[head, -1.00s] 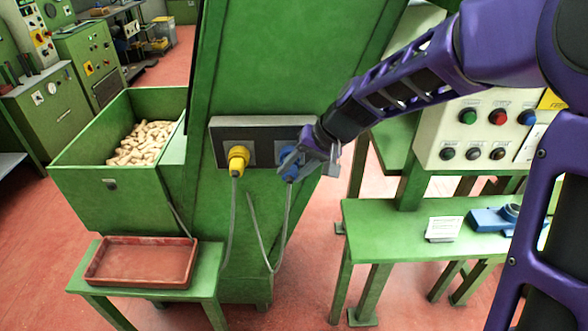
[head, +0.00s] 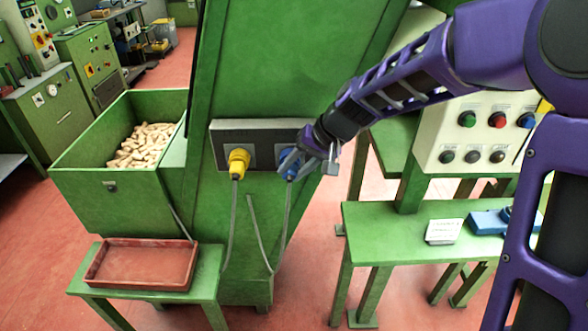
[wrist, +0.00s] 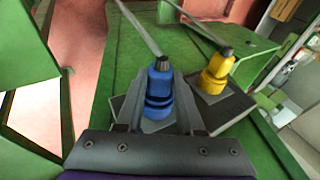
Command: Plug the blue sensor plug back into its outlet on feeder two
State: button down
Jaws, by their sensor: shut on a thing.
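The blue plug (head: 290,166) is at the right-hand outlet of the dark outlet panel (head: 262,133) on the green machine. My gripper (head: 296,163) is shut on it, and its fingers partly hide the plug and the outlet. In the wrist view the blue plug (wrist: 158,92) stands between my two fingers (wrist: 157,112), lined up over a light outlet plate (wrist: 158,124). I cannot tell how deep it sits. The yellow plug (head: 238,162) is in the left-hand outlet and also shows in the wrist view (wrist: 216,72). A grey cable hangs from each plug.
A green bin of corks (head: 140,145) is at the left, above a red tray (head: 143,265) on a small green table. At the right are a control box with buttons (head: 480,130) and a green bench (head: 385,232) holding a white card and a blue object.

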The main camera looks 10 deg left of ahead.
jog(key=shift+w, duration=0.3)
jog(key=shift+c, duration=2.2)
grip_release()
jog(key=p+v, duration=0.1)
jog(key=v, duration=1.6)
jog(key=shift+s+r, duration=0.15)
jog(key=shift+r, duration=0.05)
